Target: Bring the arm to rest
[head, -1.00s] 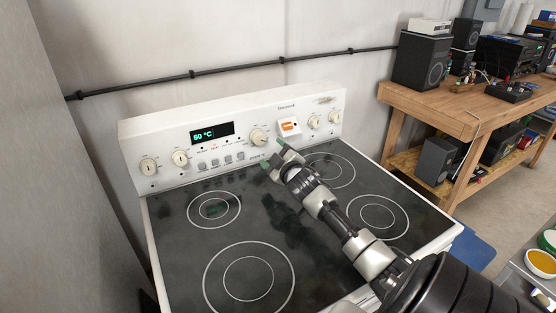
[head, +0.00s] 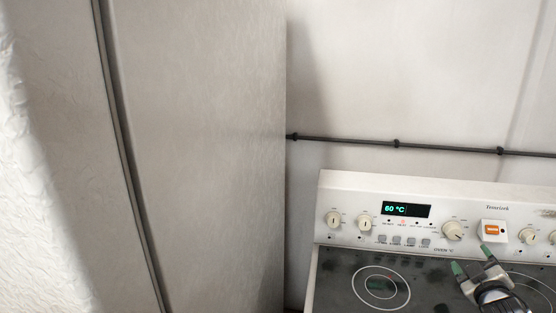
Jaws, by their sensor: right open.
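My right gripper (head: 472,262) shows at the bottom right of the head view. Its two green-tipped fingers are apart with nothing between them. It is over the dark glass top of the white stove (head: 335,181), just in front of the control panel, below the large oven knob (head: 453,230) and the orange switch (head: 491,230). The fingers look clear of both. The rest of my right arm is mostly cut off by the lower edge. My left gripper is not in view.
A tall grey fridge-like cabinet (head: 205,150) fills the left half, close beside the stove. The stove's display (head: 406,210) reads 60 °C. A dark pipe (head: 350,140) runs along the pale wall behind. The stove top's left burner ring (head: 381,288) is bare.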

